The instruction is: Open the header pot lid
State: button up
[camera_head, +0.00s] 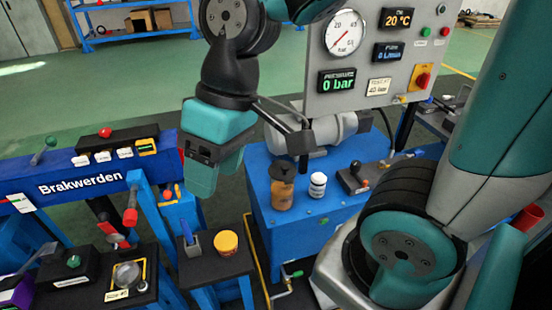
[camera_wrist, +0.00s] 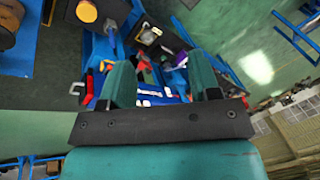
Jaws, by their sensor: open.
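My gripper (camera_head: 205,170) hangs from the arm left of centre in the head view, above the gap between the left benches and the blue power unit. In the wrist view its two teal fingers (camera_wrist: 160,72) are apart with nothing between them. An amber-brown pot with a dark top (camera_head: 282,186) stands upright on the blue unit, right of my gripper and apart from it; it looks like the header pot, with its lid seemingly on. A brownish round shape at the wrist view's upper left (camera_wrist: 6,25) may be the same pot.
A white bottle (camera_head: 318,186) stands close right of the pot. A grey motor (camera_head: 318,135) and gauge panel (camera_head: 370,50) are behind it. A yellow tub (camera_head: 227,243) sits on a small dark stand.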

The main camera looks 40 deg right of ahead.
jog(key=w+d+f+m+h+b, duration=0.2)
jog(key=w+d+f+m, duration=0.25)
jog(key=w+d, duration=0.6)
jog(key=m+h+b, duration=0.1)
jog(key=m+h, duration=0.1)
jog(key=m, duration=0.8)
send_over(285, 166)
notch_tip(285, 166, down, 9)
notch_tip(285, 166, down, 17)
jog(key=shift+r+p, duration=0.1)
jog(key=shift+p, duration=0.8)
jog(key=shift+f, duration=0.55)
grip_shut()
